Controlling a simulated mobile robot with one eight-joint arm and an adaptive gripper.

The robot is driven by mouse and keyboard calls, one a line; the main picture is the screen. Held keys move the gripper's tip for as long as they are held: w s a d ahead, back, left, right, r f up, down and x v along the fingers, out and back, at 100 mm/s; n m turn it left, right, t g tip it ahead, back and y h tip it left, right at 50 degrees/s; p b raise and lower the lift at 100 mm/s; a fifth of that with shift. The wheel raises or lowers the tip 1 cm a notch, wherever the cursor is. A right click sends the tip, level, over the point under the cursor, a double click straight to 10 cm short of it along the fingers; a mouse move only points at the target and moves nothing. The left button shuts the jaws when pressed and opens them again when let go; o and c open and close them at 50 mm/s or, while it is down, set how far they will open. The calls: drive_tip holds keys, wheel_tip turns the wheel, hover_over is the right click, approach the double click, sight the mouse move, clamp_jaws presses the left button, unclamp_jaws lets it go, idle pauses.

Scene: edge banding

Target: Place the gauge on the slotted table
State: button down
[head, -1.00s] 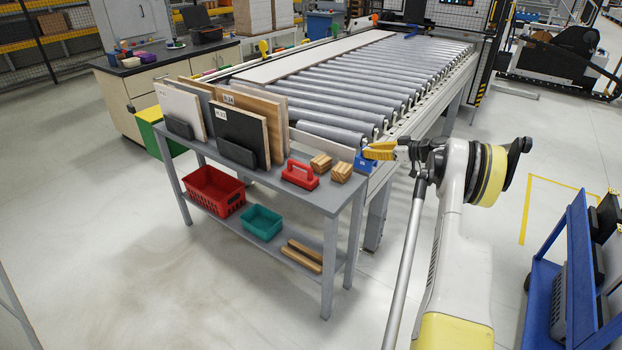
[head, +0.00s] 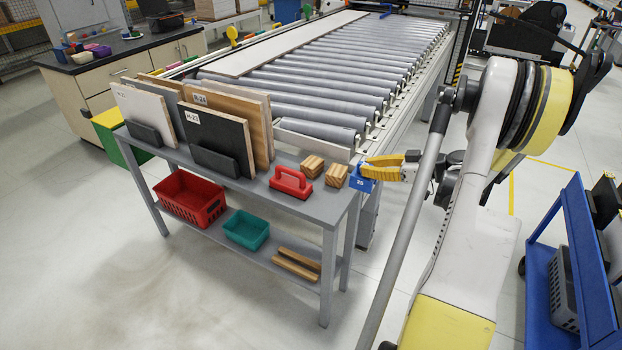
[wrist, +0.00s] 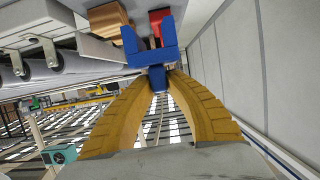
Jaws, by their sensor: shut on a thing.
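The blue gauge (head: 361,184), marked 25, is at the right end of the grey slotted table (head: 325,207), just beside its edge. My gripper (head: 371,165), with yellow fingers, reaches in from the right and is shut on the gauge. In the wrist view the yellow fingers (wrist: 158,80) meet on the stem of the gauge (wrist: 150,45), whose forked end points away from them. I cannot tell whether the gauge touches the table. Labelled panels (head: 228,137) stand in black holders (head: 217,162) on the table's left part.
A red-handled tool (head: 291,183) and wooden blocks (head: 312,167) occupy the table's right end near the gauge. Behind is a roller conveyor (head: 320,90). The lower shelf holds a red basket (head: 190,198), a teal bin (head: 246,229) and wooden bars (head: 297,263). A blue cart (head: 575,270) stands right.

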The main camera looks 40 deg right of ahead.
drive_tip(key=shift+s+a, duration=0.3)
drive_tip(key=shift+a, duration=0.25)
drive_tip(key=w+a+f+b, duration=0.2)
drive_tip(key=w+f, duration=0.1)
drive_tip(key=w+a+f+b, duration=0.1)
drive_tip(key=w+f+b, duration=0.2)
drive_tip(key=f, duration=0.1)
drive_tip(key=w+a+f+b, duration=0.2)
drive_tip(key=w+f, duration=0.1)
drive_tip(key=f, duration=0.1)
drive_tip(key=shift+w+a, duration=0.3)
drive_tip(key=shift+w, duration=0.1)
drive_tip(key=shift+r, duration=0.1)
drive_tip(key=c, duration=1.5)
unclamp_jaws()
drive_tip(key=shift+o, duration=0.2)
